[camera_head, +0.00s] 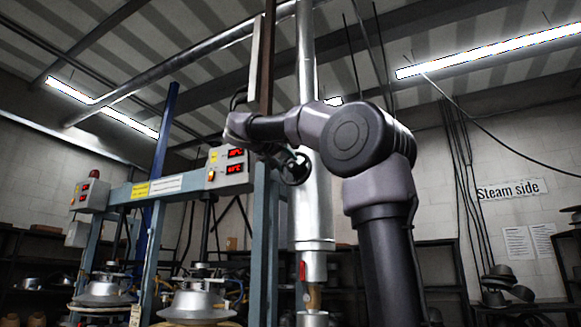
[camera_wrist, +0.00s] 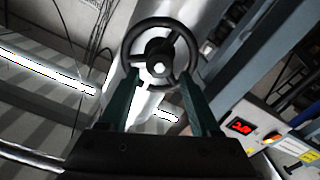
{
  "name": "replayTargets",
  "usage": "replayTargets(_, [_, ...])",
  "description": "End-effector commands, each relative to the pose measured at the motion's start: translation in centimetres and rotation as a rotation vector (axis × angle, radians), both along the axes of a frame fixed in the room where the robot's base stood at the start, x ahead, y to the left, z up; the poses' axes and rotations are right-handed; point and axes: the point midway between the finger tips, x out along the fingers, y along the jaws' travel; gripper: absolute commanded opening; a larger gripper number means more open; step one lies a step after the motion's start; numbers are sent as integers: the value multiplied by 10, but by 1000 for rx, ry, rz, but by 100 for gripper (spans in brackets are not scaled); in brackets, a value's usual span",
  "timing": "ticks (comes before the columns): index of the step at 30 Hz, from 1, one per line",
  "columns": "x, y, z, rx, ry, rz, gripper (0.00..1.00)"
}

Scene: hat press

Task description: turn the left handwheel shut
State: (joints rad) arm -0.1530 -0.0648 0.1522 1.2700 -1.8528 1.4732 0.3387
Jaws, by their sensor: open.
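In the head view, the handwheel (camera_head: 297,169) is small and partly hidden behind my arm, beside the pipe. Only one handwheel shows clearly, and I cannot tell how far it is turned.
A thick silver pipe (camera_head: 312,215) rises in the middle, with a small red lever (camera_head: 302,270) low on it. A blue-green press frame (camera_head: 259,245) carries a control box (camera_head: 229,167) with red displays. Metal hat presses (camera_head: 195,303) stand lower left. Shelves line the back.

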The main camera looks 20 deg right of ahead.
Motion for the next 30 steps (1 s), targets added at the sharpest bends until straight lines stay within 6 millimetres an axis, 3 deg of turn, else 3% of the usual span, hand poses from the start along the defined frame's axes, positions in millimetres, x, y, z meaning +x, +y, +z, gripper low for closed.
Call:
replayTargets(3, [-14, 19, 0, 1, -1, 2, 64])
replayTargets(9, [-27, 36, -1, 0, 2, 1, 64])
replayTargets(30, [-31, 38, -4, 5, 11, 4, 64])
